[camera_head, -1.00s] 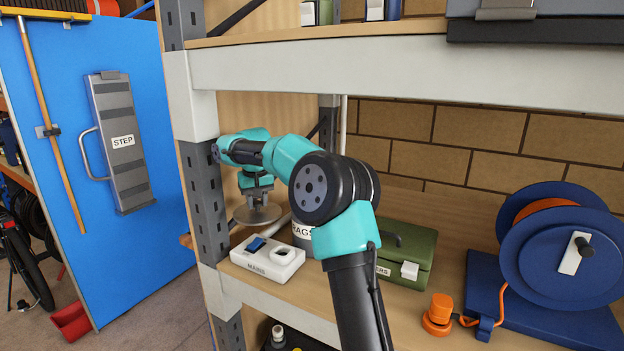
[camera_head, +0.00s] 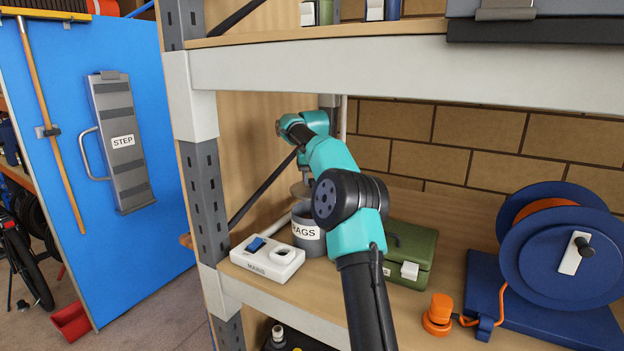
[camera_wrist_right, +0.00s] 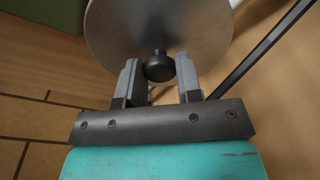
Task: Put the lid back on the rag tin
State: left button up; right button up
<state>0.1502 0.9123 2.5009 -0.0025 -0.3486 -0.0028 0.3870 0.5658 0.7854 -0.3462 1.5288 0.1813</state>
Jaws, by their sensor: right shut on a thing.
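The rag tin (camera_head: 308,240) is a grey can with a RAGS label, standing on the middle shelf. My right arm hides its right side. The lid (camera_wrist_right: 150,25) is a round grey metal disc with a black knob (camera_wrist_right: 158,66). My right gripper (camera_wrist_right: 159,72) is shut on that knob in the right wrist view. In the head view a sliver of the lid (camera_head: 298,190) shows just above the tin's rim, beside my arm. My left gripper is not in view.
A white mains box (camera_head: 268,262) stands left of the tin. A green box (camera_head: 412,247) stands to its right. An orange plug (camera_head: 437,315) and a blue cable reel (camera_head: 560,250) are further right. A grey shelf post (camera_head: 205,200) and the upper shelf (camera_head: 400,75) bound the space.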

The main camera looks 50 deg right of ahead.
jog(key=shift+f, duration=0.15)
jog(key=shift+f, duration=3.05)
jog(key=shift+f, duration=0.15)
dwell(0.3)
jog(key=o, duration=1.5)
jog(key=shift+r, duration=3.5)
jog(key=shift+c, duration=0.5)
